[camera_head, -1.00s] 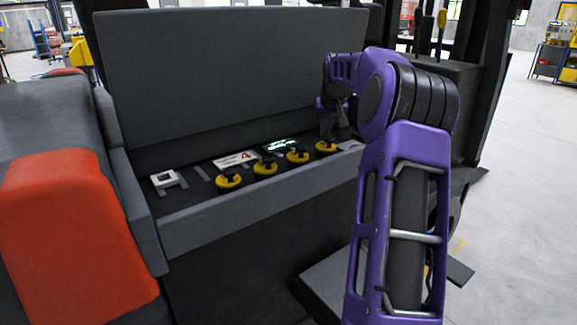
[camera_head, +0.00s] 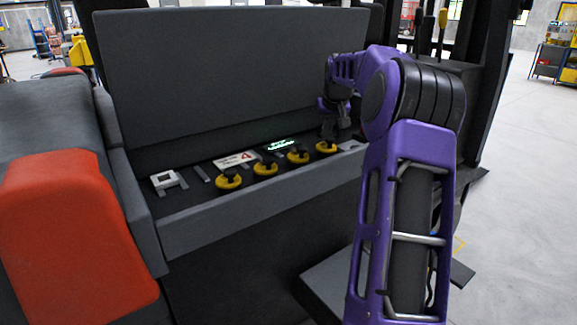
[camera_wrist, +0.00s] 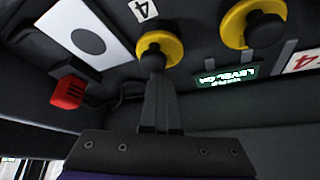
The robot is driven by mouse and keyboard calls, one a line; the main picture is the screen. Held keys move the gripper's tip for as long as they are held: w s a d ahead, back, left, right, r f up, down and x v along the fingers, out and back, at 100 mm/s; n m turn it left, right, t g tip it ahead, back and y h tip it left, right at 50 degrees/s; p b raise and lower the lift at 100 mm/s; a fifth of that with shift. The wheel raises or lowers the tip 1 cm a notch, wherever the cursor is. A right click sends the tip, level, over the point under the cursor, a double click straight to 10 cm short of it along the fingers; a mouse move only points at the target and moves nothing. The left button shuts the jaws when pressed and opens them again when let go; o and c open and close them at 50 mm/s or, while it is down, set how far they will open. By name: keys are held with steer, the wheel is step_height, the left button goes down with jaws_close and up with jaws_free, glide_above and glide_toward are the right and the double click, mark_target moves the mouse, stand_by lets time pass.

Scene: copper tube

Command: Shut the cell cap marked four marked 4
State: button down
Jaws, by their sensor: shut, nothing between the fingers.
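Several yellow caps with black knobs stand in a row in the open compartment. The rightmost cap (camera_head: 327,147) lies below my gripper (camera_head: 328,130). In the wrist view this yellow cap (camera_wrist: 172,46) sits beside a small white tag with a black 4 (camera_wrist: 144,9). My gripper (camera_wrist: 158,78) is shut and empty, its fingertips at the cap's black knob (camera_wrist: 153,61). The fingers overlap the knob's lower edge in that view; I cannot tell whether they touch it. A neighbouring yellow cap (camera_wrist: 236,28) shows to the right in the wrist view.
The raised dark lid (camera_head: 230,75) stands behind the caps, and a grey front wall (camera_head: 260,212) borders the compartment. A green-lit display (camera_head: 279,145) and a white sign with a red 4 (camera_head: 236,160) lie behind the caps. A red connector (camera_wrist: 68,92) shows in the wrist view.

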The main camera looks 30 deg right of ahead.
steer(key=shift+s+d+r+p, duration=0.3)
steer(key=shift+r+p, duration=0.15)
steer(key=shift+p, duration=0.3)
steer(key=shift+s+a+r+p, duration=0.1)
steer(key=shift+s+r+p, duration=0.15)
steer(key=shift+r+p, duration=0.6)
steer(key=r+p, duration=0.2)
steer(key=r, duration=0.1)
steer(key=r+p, duration=0.2)
steer(key=shift+w+a+r, duration=0.15)
steer(key=shift+w+r, duration=0.1)
steer(key=shift+f, duration=0.1)
